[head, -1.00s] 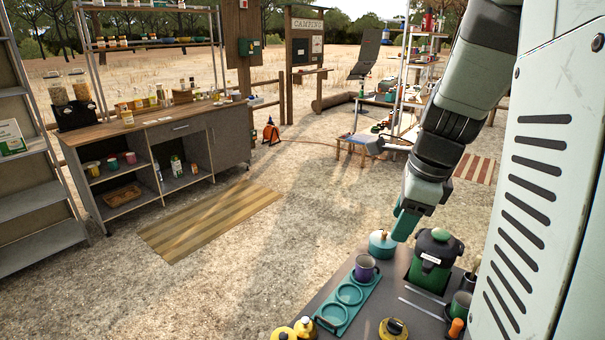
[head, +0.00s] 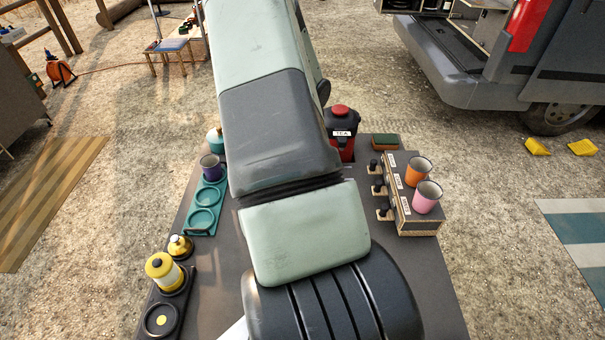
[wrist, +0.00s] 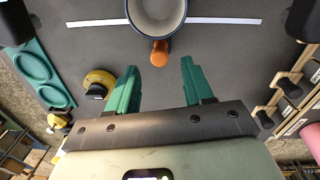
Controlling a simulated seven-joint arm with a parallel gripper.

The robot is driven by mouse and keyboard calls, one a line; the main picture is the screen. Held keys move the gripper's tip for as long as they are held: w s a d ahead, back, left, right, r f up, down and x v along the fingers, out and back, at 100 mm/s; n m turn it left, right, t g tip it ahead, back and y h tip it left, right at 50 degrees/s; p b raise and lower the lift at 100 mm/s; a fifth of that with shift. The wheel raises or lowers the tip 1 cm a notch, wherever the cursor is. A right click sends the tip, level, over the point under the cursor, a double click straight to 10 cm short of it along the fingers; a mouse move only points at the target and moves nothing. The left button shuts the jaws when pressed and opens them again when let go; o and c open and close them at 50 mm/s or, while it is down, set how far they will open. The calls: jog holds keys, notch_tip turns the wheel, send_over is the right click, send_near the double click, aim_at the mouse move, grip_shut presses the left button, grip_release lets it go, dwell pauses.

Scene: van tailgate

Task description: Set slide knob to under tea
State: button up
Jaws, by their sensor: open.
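The orange slide knob (wrist: 160,53) stands at the near side of a mug (wrist: 158,10) in the wrist view, in front of a thin white rail (wrist: 225,20). My gripper (wrist: 158,66) is open, its two green fingers pointing toward the knob, with the knob between and just beyond their tips. Contact cannot be told. The red and black dispenser labelled TEA (head: 341,134) stands at the back of the dark table (head: 215,265), right of my arm in the head view. My arm hides the knob, mug and gripper there.
A wooden rack (head: 407,215) with orange (head: 417,171) and pink (head: 427,197) cups and dark levers stands on the right.

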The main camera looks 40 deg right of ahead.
jog(key=shift+w+a+f, duration=0.1)
jog(key=shift+f, duration=2.65)
grip_shut()
